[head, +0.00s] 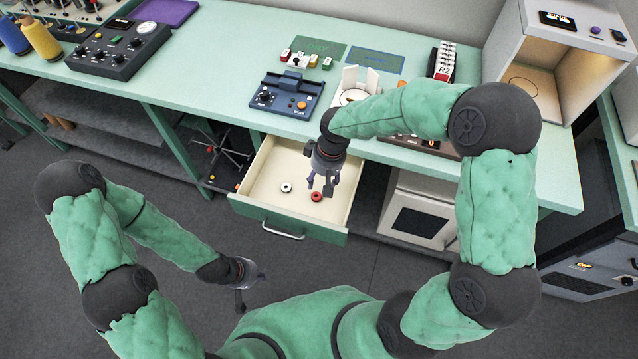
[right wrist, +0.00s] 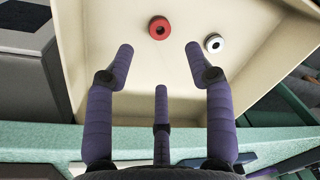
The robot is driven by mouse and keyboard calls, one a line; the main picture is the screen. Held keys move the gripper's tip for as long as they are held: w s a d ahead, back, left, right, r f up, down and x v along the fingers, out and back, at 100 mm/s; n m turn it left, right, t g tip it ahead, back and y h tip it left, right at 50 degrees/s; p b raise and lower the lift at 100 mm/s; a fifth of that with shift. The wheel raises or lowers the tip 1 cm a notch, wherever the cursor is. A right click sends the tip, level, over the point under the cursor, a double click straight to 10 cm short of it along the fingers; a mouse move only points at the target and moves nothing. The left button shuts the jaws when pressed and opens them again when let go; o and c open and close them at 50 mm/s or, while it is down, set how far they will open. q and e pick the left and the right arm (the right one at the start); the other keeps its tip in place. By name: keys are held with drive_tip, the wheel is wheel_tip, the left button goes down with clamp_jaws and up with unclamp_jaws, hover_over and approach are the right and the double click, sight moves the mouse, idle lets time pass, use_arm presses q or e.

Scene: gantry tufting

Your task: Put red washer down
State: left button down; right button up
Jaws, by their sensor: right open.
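The red washer (head: 316,196) lies flat on the floor of the open drawer (head: 258,172), and it also shows in the right wrist view (right wrist: 159,28). A white washer (head: 286,187) lies in the same drawer, and it shows in the right wrist view (right wrist: 214,43) beside the red one. My right gripper (head: 321,188) is over the drawer. Its fingers (right wrist: 158,55) are spread and empty, with the red washer beyond their tips, apart from them. My left gripper (head: 240,298) hangs low over the floor, in front of the drawer; its fingers are too unclear to judge.
The green bench (head: 215,75) carries a blue device (head: 289,95), a white scale-like device (head: 354,97) and a dark control panel (head: 118,48). A lit booth (head: 545,75) stands at the right. The drawer floor around the washers is clear.

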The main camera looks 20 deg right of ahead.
drive_tip(key=shift+s+d+r+p, duration=0.1)
drive_tip(key=shift+r+p, duration=0.1)
drive_tip(key=shift+r, duration=0.65)
drive_tip(key=shift+s+d+r+p, duration=0.1)
drive_tip(key=shift+r+p, duration=0.05)
drive_tip(key=shift+r, duration=0.7)
drive_tip(key=shift+w, duration=0.1)
drive_tip(key=shift+c, duration=0.3)
